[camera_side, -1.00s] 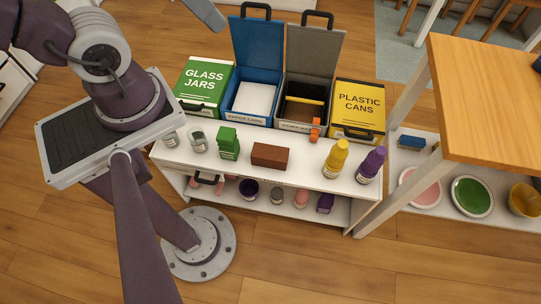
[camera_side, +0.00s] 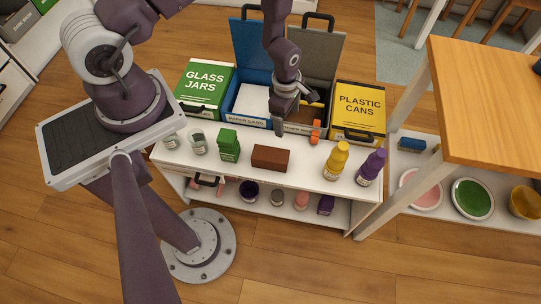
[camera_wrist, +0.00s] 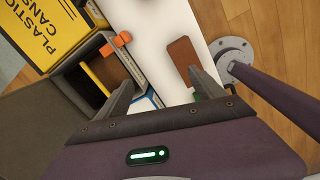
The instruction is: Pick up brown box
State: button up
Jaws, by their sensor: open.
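The brown box (camera_side: 270,158) lies on the white shelf top, between a green carton on its left and a yellow bottle on its right. In the wrist view the brown box (camera_wrist: 184,57) shows beyond the finger on the right. My gripper (camera_side: 292,122) hangs above the front of the open bins, behind and above the box. In the wrist view my gripper (camera_wrist: 160,85) has its two fingers wide apart with nothing between them but the shelf top and a bin edge. It is open and apart from the box.
Blue (camera_side: 250,45) and grey (camera_side: 318,60) lidded bins stand open behind, flanked by a green glass jars bin (camera_side: 203,83) and a yellow plastic cans bin (camera_side: 358,108). A green carton (camera_side: 228,146), yellow bottle (camera_side: 336,160), purple bottle (camera_side: 371,167) and orange item (camera_side: 315,132) are near.

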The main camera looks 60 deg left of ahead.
aim_at(271, 154)
jog(key=s+f+n, duration=0.1)
jog(key=s+f, duration=0.1)
jog(key=f, duration=0.1)
jog(key=s+f+n, duration=0.1)
jog(key=s+f, duration=0.1)
jog(key=f, duration=0.1)
jog(key=s+f+n, duration=0.1)
jog(key=s+f, duration=0.1)
jog(key=f, duration=0.1)
jog(key=shift+f+n+g, duration=0.15)
jog(key=shift+n+g, duration=0.15)
jog(key=shift+g, duration=0.1)
jog(key=f, duration=0.7)
jog(key=shift+d, duration=0.3)
jog(key=shift+r, duration=0.1)
grip_shut()
